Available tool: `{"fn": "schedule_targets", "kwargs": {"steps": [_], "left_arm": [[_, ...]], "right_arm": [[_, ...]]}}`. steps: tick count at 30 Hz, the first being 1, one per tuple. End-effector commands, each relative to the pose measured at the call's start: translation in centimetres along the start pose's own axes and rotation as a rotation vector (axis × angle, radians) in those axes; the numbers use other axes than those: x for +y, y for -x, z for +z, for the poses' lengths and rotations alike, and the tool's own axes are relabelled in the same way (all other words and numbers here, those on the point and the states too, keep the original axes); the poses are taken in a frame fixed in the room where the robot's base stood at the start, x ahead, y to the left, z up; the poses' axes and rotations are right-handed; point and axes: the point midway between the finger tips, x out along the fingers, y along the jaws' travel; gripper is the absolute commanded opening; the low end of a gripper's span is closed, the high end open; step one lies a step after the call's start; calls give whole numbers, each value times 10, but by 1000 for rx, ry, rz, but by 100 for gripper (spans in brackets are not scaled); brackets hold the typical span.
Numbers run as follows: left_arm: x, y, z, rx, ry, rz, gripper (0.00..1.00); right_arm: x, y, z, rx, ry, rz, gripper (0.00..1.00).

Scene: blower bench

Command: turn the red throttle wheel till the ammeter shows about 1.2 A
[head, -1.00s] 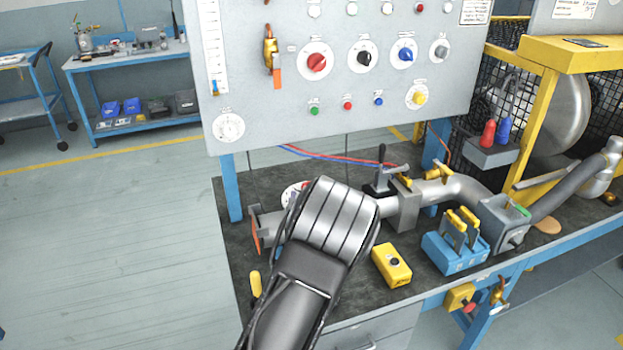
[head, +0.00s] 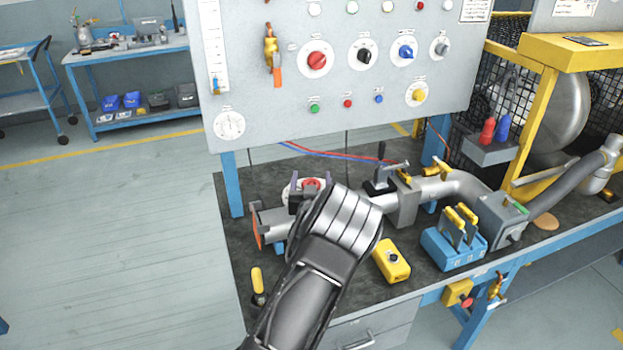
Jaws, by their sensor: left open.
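A red round part with a pale rim, which looks like the throttle wheel (head: 312,184), shows above the grey pipe on the bench in the head view. My left gripper (head: 310,182) is in front of it, open, with its two dark fingertips pointing up on either side of the red part in the picture. I cannot tell whether they touch it. My own wrist and the gripper body hide the lower part of the wheel. A white round dial (head: 230,125) sits low on the left of the grey panel. I cannot read its label or value, nor tell whether it is the ammeter. My right gripper is not in view.
The grey panel (head: 290,115) with several knobs stands behind the wheel. A black-handled clamp (head: 381,180) is right of the gripper. A yellow box (head: 391,262) and a blue holder (head: 454,250) stand at the front.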

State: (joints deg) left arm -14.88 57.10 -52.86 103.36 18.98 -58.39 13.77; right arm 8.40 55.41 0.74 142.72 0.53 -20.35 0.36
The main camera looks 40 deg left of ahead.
Motion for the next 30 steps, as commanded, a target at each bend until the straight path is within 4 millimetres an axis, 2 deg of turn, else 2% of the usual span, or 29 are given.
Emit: {"fn": "schedule_targets", "kwargs": {"steps": [3, 25, 30], "left_arm": [[0, 0, 0, 0, 0, 0, 71], [0, 0, 0, 0, 0, 0, 11], [0, 0, 0, 0, 1, -3, 9]], "right_arm": [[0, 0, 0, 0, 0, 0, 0], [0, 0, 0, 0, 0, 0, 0], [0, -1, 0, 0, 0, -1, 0]]}}
